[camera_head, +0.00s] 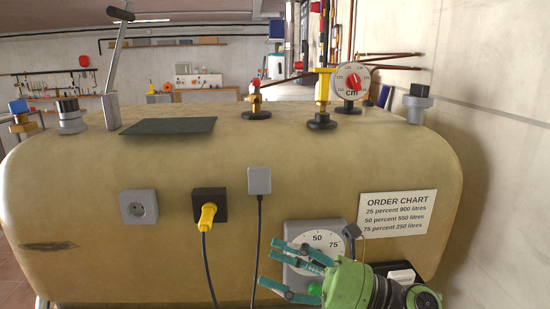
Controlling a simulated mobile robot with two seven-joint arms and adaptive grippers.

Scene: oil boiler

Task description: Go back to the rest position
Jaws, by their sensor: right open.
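My right gripper (272,263) is at the bottom of the head view, right of centre. Its two teal fingers are spread apart and point left, with nothing between them. Its green and black wrist enters from the lower right. The fingers are in front of the lower left part of a grey square dial (326,238) marked 50 and 75, and hide part of it. I cannot tell whether they touch it. My left gripper is not in view.
The beige tank (90,220) fills the middle. On its front are a grey socket (139,206), a yellow plug (207,215) with a hanging cable, a grey box (259,181) and an order chart (397,214). Valves and a lever (115,65) stand on top. A wall (500,150) bounds the right.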

